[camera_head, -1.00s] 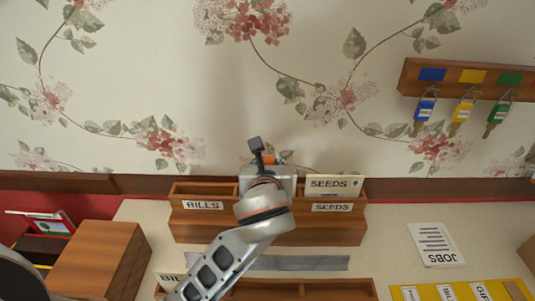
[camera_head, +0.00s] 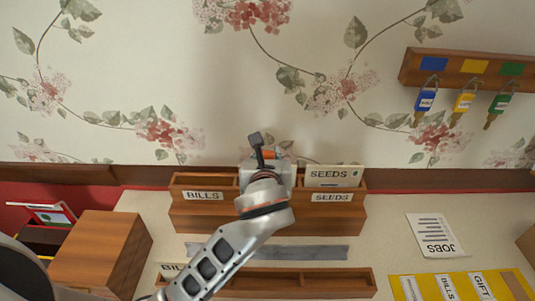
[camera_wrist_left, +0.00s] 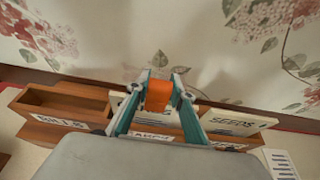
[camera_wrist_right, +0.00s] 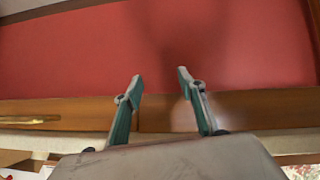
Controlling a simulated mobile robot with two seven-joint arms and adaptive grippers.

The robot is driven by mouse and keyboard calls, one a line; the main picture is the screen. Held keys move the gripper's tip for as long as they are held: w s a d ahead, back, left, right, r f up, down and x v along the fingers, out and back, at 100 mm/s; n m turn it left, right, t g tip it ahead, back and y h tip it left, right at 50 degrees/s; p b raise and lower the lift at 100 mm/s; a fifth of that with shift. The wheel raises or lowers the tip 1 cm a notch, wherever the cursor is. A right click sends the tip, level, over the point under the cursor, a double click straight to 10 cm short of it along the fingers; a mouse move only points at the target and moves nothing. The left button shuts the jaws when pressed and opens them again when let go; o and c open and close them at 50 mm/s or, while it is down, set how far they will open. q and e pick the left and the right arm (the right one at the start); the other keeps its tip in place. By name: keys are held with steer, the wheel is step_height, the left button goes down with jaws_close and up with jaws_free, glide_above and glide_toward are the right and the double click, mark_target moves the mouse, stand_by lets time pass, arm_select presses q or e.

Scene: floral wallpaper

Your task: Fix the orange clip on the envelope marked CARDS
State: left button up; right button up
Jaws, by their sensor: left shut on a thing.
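My left gripper (camera_wrist_left: 158,90) is shut on the orange clip (camera_wrist_left: 158,96) over the middle compartment of the wooden sorter. The clip also shows as a bit of orange beside the gripper in the head view (camera_head: 284,153). A pale envelope (camera_wrist_left: 121,104) stands in that compartment, directly below and behind the fingers. A partly covered label (camera_wrist_left: 152,136) at the compartment's front seems to read CARDS. I cannot tell whether the clip touches the envelope's top edge. My right gripper (camera_wrist_right: 158,85) is open and empty, facing a red wall panel.
The sorter (camera_head: 270,222) has a BILLS compartment (camera_head: 203,195) on the left and a SEEDS envelope (camera_head: 335,175) on the right. Keys hang from a rack (camera_head: 470,68) at upper right. A wooden box (camera_head: 95,255) stands at left. A JOBS sheet (camera_head: 435,235) lies at right.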

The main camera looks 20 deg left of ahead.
arm_select(q)
steer(key=shift+f, duration=0.4)
stand_by(0.7)
steer(key=o, duration=1.5)
steer(key=shift+v, duration=3.5)
